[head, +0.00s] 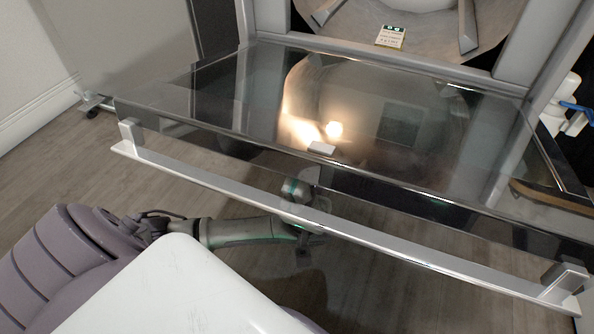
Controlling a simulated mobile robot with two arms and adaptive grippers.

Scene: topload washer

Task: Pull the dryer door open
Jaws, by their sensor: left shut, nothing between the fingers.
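The dryer door (330,110) is a dark glass panel hinged at its lower edge. It is folded down to a roughly level position in front of the machine. A long silver bar handle (390,240) runs along its near edge on two end brackets. My left gripper (298,195) is at the middle of the handle, partly hidden by the bar and seen partly through the glass. It is shut with nothing in it; I cannot tell whether it touches the door. My right gripper is out of view.
The machine's opening (430,30) shows a round metal interior with a small green-and-white label (390,37). A white and blue object (570,115) stands at the right. A white wall (25,60) is at the left. Wood floor (60,160) is clear left of the door.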

